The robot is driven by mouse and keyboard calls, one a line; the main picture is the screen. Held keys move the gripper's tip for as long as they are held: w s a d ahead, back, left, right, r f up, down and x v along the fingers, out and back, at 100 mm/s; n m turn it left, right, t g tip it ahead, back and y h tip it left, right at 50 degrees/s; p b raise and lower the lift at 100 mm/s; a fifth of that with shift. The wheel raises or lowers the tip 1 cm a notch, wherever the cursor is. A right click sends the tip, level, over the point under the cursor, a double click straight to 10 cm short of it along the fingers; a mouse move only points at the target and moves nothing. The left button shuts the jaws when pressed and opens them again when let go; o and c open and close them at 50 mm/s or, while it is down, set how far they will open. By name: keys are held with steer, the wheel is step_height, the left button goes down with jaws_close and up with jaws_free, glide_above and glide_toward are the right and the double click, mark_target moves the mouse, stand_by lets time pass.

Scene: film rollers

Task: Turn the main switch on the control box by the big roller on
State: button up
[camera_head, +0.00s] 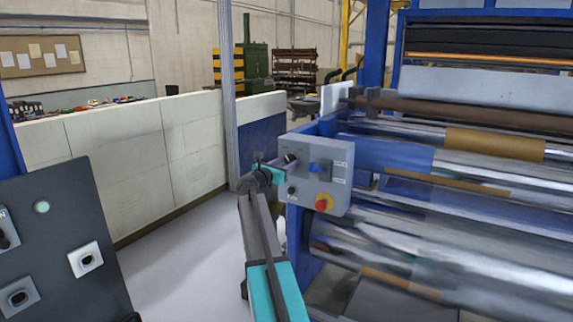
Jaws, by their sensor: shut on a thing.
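The grey control box (335,190) is fixed to the near left end of the big roller machine. My gripper (302,168) reaches in from the left at the upper part of the face. It is shut, apparently on this knob; the fingertips are small and the exact contact is hard to see.
Big metal rollers (460,190) fill the right side. A dark panel (60,245) with several switches stands at the near left. A pale low wall (150,150) and a grey post (228,95) are behind my arm. The floor (185,255) between panel and machine is clear.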

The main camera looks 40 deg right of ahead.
steer(key=shift+f+m+b, duration=0.15)
steer(key=shift+m+b, duration=0.25)
steer(key=shift+b, duration=0.2)
steer(key=shift+m+b, duration=0.6)
steer(key=shift+b, duration=0.15)
steer(key=m+b, duration=1.2)
steer(key=b, duration=0.1)
steer(key=o, duration=1)
steer(key=shift+o, duration=0.2)
steer(key=shift+a, duration=0.2)
